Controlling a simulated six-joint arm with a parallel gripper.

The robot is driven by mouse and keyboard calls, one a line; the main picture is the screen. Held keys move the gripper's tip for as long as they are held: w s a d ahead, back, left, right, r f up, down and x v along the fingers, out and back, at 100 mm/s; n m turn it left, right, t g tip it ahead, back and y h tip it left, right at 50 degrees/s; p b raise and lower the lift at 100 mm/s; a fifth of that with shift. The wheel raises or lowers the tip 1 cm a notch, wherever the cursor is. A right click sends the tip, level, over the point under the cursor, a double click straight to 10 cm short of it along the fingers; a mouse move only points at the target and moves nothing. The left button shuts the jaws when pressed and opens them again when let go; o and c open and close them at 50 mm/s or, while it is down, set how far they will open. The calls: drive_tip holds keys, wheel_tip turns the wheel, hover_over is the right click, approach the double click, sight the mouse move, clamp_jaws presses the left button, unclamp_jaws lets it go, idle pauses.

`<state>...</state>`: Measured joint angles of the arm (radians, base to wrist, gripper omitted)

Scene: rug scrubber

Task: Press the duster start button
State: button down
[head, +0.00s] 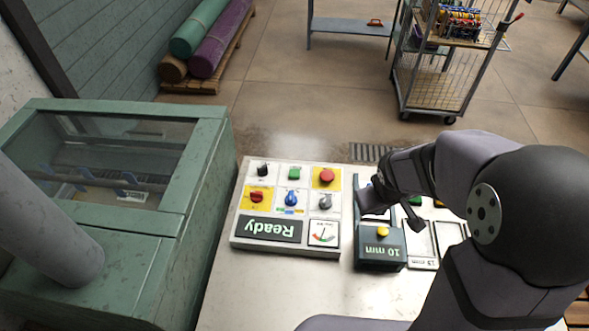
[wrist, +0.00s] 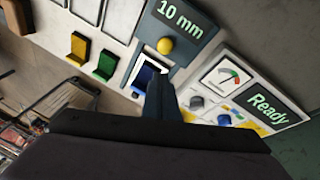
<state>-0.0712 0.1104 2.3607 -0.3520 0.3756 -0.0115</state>
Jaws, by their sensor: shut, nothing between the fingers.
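A light grey control panel (head: 237,232) lies in the middle of the head view. It carries a green button (head: 294,173), a red button on yellow (head: 327,176), a black switch (head: 262,170), a red switch (head: 256,196), and blue (head: 291,198) and grey (head: 325,202) knobs. None has a readable duster label. A dark unit reading "10 mm" (head: 378,264), with a yellow button (head: 383,232), sits at its right. My gripper (wrist: 157,90) is shut and empty, over the pale framed recess (wrist: 147,72) beside the yellow button (wrist: 165,46). Contact cannot be told.
The panel's "Ready" display (head: 270,228) and gauge (head: 323,234) are lit. Yellow (wrist: 78,48) and green (wrist: 105,64) pieces stand near my gripper. A green machine (head: 190,200) is at the left. A wire cart (head: 440,80) and rolled rugs (head: 215,40) stand behind.

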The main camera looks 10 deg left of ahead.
drive_tip(key=w+a+r+n+t+p, duration=0.2)
drive_tip(key=w+a+n, duration=0.1)
drive_tip(key=w, duration=0.4)
drive_tip(key=n+t+y+p, duration=0.1)
drive_tip(key=n+y+p, duration=0.3)
drive_tip(key=n+y, duration=0.45)
hover_over(297, 175)
drive_tip(key=n+h, duration=0.1)
drive_tip(key=n, duration=0.1)
drive_tip(key=shift+r+m, duration=0.25)
drive_tip(key=shift+r, duration=0.15)
drive_tip(key=shift+f, duration=0.1)
wheel_tip(297, 175, down, 7)
drive_tip(key=b, duration=0.7)
drive_tip(key=shift+b, duration=0.35)
drive_tip(key=shift+f+b, duration=0.7)
drive_tip(key=shift+f, duration=0.1)
drive_tip(key=shift+f, duration=0.15)
drive_tip(key=shift+f, duration=0.3)
